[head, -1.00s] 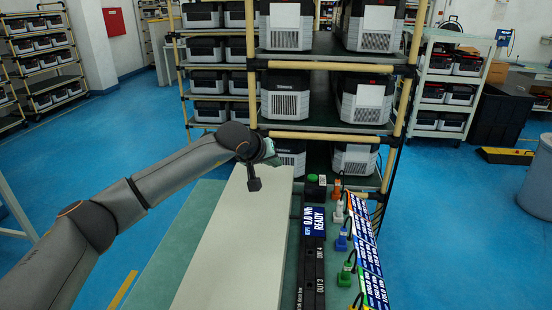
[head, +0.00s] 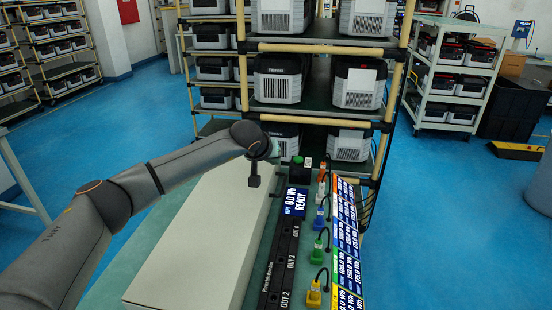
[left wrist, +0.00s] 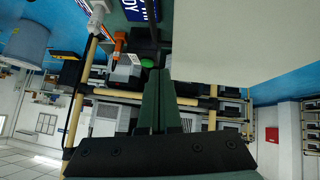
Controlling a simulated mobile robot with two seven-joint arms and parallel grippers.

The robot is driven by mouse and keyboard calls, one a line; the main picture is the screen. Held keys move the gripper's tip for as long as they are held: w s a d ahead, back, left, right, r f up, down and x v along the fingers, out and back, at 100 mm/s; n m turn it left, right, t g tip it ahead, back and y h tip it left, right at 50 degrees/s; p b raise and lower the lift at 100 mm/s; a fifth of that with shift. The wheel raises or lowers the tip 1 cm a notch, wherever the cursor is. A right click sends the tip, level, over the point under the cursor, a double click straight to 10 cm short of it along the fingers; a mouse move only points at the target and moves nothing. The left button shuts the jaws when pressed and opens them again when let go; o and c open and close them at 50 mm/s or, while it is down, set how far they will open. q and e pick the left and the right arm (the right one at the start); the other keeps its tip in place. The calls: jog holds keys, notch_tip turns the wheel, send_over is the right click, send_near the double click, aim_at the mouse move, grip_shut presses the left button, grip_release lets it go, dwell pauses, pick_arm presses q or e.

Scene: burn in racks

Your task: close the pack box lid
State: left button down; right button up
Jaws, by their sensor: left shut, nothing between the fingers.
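The pack box (head: 200,240) is a long pale beige box on the green bench, left of the black outlet strip. Its top looks flat; I cannot tell whether the lid is fully down. My left gripper (head: 272,155) is at the far end of the box, largely hidden behind its own wrist in the head view. In the left wrist view its dark green fingers (left wrist: 160,72) are together and empty, beside the pale box surface (left wrist: 235,40). I cannot tell whether they touch it. My right gripper is not in view.
A black outlet strip (head: 281,255) with a blue display (head: 295,201) runs along the box's right side. Coloured plugs (head: 318,245) and blue label screens (head: 347,235) lie farther right. A rack of battery units (head: 315,45) stands close behind the bench.

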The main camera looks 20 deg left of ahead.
aim_at(284, 181)
pick_arm(q)
jog(key=d+f+b, duration=0.1)
jog(key=f, duration=0.1)
jog(key=d+f+b, duration=0.1)
jog(key=f, duration=0.1)
jog(key=f+b, duration=0.2)
jog(key=shift+w+d, duration=0.35)
jog(key=shift+d, duration=0.05)
jog(key=shift+d+f, duration=0.1)
jog(key=shift+f, duration=0.2)
jog(key=shift+d+f+b, duration=0.15)
jog(key=shift+f+b, duration=0.2)
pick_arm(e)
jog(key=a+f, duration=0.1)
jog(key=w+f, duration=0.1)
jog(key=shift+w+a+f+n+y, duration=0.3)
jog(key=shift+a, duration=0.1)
